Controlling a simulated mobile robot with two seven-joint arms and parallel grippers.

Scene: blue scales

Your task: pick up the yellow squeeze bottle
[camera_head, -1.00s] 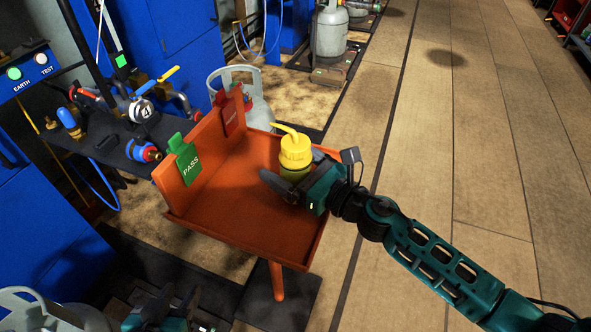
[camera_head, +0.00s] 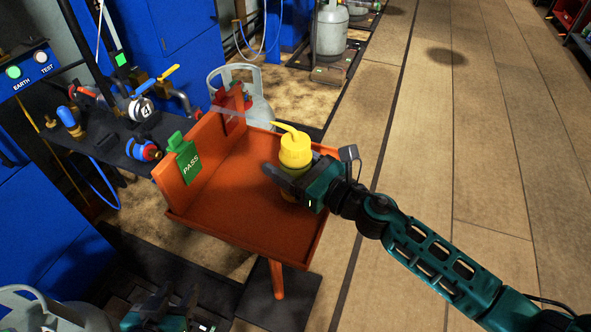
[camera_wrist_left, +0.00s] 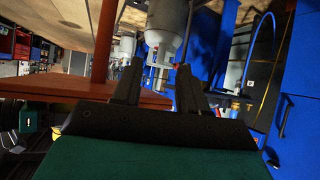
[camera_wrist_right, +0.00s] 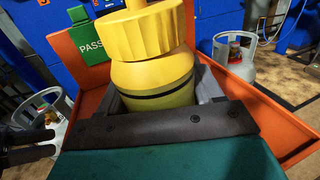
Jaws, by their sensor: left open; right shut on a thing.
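The yellow squeeze bottle (camera_head: 296,150) has a ribbed cap and a bent spout. It stands about upright at the right side of the orange tray (camera_head: 225,199). My right gripper (camera_head: 290,180) is shut on its body, which is partly hidden by the fingers. In the right wrist view the bottle (camera_wrist_right: 152,78) fills the middle between the fingers; its base is hidden. My left gripper (camera_head: 170,305) is low at the bottom left of the head view, open and empty, apart from the bottle. Its fingers (camera_wrist_left: 158,85) show in the left wrist view.
The tray has a divider with a green PASS tag (camera_head: 186,160) and a red tag (camera_head: 233,104). A dark bench (camera_head: 110,148) with gauges and valves is left of it. A grey gas cylinder (camera_head: 258,108) stands behind. The floor to the right is clear.

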